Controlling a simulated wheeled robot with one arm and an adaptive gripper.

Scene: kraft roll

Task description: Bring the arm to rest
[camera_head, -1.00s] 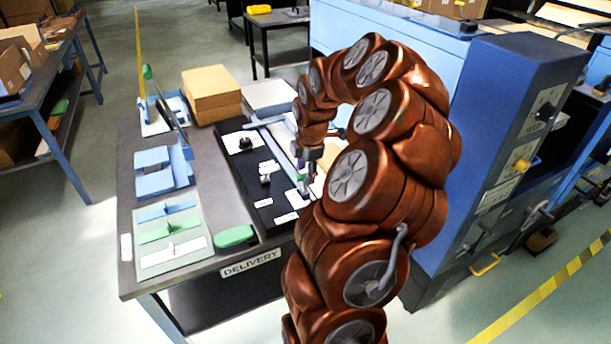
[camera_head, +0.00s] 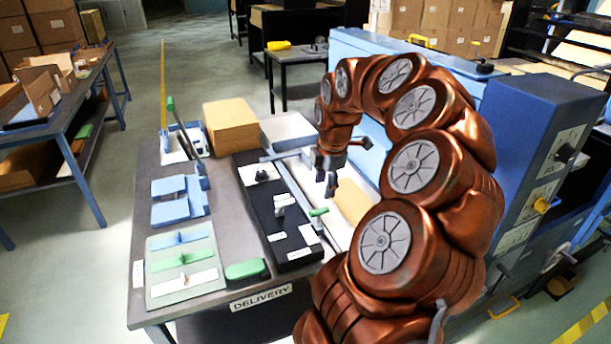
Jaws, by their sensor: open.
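My gripper (camera_head: 327,182) points down above the right part of the delivery table (camera_head: 222,307). It is open, with nothing visible between its fingers. It hangs apart from the black tray (camera_head: 258,208) and the kraft-coloured sheet (camera_head: 351,201) below it. A small green-handled piece (camera_head: 318,212) shows just under and in front of the gripper, close to the tray's right side. My copper-coloured arm arches up from the lower right and hides part of the table's right side.
A blue machine (camera_head: 535,170) stands close on the right. Another workbench (camera_head: 62,121) stands left, with open floor between.

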